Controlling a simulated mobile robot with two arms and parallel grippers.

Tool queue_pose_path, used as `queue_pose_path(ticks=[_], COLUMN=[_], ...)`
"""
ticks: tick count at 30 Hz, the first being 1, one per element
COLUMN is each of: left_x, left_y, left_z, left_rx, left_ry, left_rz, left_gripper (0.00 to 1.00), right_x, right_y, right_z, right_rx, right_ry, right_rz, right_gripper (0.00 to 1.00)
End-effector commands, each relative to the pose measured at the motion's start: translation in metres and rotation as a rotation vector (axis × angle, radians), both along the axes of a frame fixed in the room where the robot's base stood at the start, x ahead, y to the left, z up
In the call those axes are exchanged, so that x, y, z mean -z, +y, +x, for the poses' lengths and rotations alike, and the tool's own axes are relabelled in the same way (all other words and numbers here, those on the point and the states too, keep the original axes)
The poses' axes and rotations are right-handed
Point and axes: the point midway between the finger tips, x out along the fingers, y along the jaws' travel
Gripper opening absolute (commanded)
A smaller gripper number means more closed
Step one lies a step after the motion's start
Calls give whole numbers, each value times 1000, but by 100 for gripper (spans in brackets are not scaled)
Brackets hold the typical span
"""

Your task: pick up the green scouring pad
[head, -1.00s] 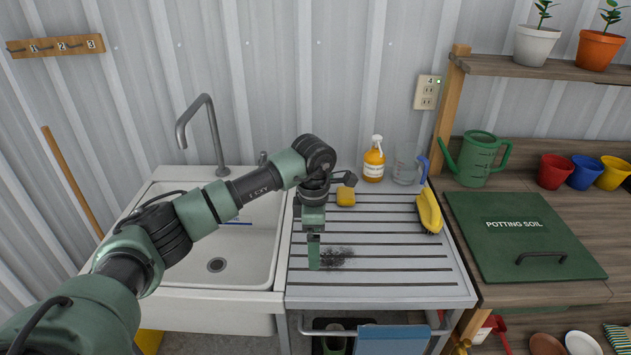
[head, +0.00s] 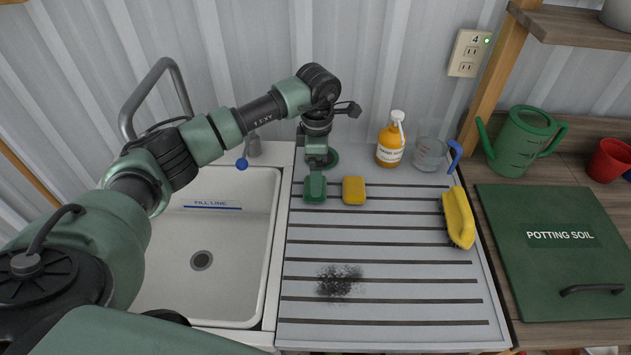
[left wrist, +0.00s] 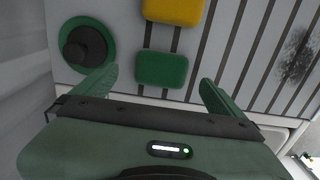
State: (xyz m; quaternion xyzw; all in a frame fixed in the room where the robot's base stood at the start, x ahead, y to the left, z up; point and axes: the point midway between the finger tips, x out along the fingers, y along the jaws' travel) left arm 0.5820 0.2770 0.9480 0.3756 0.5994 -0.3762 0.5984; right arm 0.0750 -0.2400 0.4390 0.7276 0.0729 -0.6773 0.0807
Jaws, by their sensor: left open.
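The green scouring pad (head: 315,189) lies flat on the slatted drainboard, left of a yellow sponge (head: 354,190). In the left wrist view the pad (left wrist: 162,69) shows whole, just beyond and between the open fingertips. My left gripper (left wrist: 157,80) is open and empty, with one finger toward each side of the pad. In the head view my left gripper (head: 316,166) points down at the pad's far edge; its fingers are hard to make out there. No contact with the pad is visible. My right gripper is not in view.
A green disc with a dark knob (left wrist: 85,45) sits close beside the pad. The sink (head: 223,275) is at left. A soap bottle (head: 391,143), clear jug (head: 430,154) and yellow brush (head: 458,218) stand or lie to the right. A black smudge (head: 340,281) marks the clear front drainboard.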

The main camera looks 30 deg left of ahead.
Motion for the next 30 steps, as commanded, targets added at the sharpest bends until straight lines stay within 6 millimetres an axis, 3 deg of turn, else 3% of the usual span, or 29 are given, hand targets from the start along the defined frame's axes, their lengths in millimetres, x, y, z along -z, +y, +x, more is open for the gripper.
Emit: queue_pose_path(ticks=[7, 12, 20, 26, 30], left_x=[31, 51, 55, 55, 54], left_y=[2, 2, 3, 3, 3], left_z=[-6, -4, -4, -4, -4], left_rx=[-1, 0, 0, 0, 0], left_ry=[5, 0, -1, -1, -1], left_rz=[0, -1, 0, 0, 0], left_gripper=[100, 100, 100, 44, 43], right_x=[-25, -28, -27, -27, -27], right_y=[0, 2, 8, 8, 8], right_z=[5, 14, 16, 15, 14], right_rx=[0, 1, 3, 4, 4], right_ry=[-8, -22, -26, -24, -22], right_rz=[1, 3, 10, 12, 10], right_gripper=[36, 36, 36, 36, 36])
